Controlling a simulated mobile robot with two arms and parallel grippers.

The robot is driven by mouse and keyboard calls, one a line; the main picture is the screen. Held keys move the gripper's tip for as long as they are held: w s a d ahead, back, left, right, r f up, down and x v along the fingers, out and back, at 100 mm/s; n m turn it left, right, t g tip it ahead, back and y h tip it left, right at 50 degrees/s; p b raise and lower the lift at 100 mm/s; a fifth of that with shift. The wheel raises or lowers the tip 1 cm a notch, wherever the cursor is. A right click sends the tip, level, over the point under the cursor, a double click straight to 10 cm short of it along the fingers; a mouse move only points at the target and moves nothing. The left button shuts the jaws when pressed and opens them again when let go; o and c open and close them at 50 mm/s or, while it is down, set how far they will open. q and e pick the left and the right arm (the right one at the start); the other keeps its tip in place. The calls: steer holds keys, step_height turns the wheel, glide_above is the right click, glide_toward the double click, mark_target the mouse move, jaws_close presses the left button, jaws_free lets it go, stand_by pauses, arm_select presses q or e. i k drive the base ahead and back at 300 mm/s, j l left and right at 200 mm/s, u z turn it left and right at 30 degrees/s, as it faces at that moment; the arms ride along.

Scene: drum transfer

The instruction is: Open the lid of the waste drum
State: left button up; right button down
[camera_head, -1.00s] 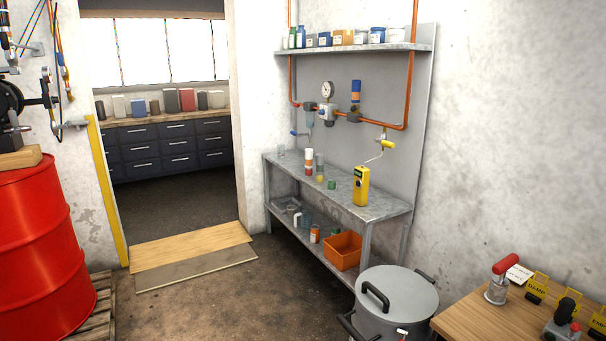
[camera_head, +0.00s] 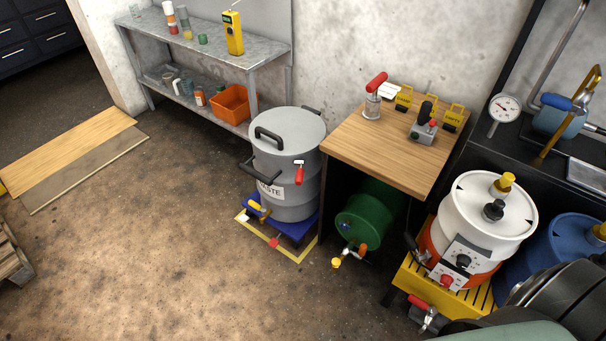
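The waste drum (camera_head: 290,196) is a grey drum with a white label reading "WASTE", standing upright at the centre of the view. Its grey lid (camera_head: 300,135) lies flat on top, closed, with a black bar handle (camera_head: 268,136). A red-handled latch (camera_head: 299,173) hangs at the front of the rim. Black side handles stick out left and back right. The drum stands on a blue base inside a yellow floor outline. Neither of my grippers shows in view.
A wooden table (camera_head: 370,153) stands right of the drum, with a green drum (camera_head: 366,214) lying beneath it. A metal shelf (camera_head: 205,60) stands behind left. A white-and-orange drum (camera_head: 485,222) and a blue drum (camera_head: 556,245) are at right. The floor (camera_head: 150,250) left of the drum is clear.

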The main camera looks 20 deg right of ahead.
mark_target(287, 131)
steer(key=z, duration=0.65)
steer(key=i+j+z, duration=0.15)
steer(key=j+z, duration=0.15)
steer(key=i+j+z, duration=0.15)
steer(key=j+z, duration=0.15)
steer(key=i+j+z, duration=0.1)
steer(key=j+z, duration=0.2)
steer(key=j, duration=0.15)
steer(key=j+z, duration=0.3)
steer(key=i+j, duration=0.05)
steer(key=j, duration=0.05)
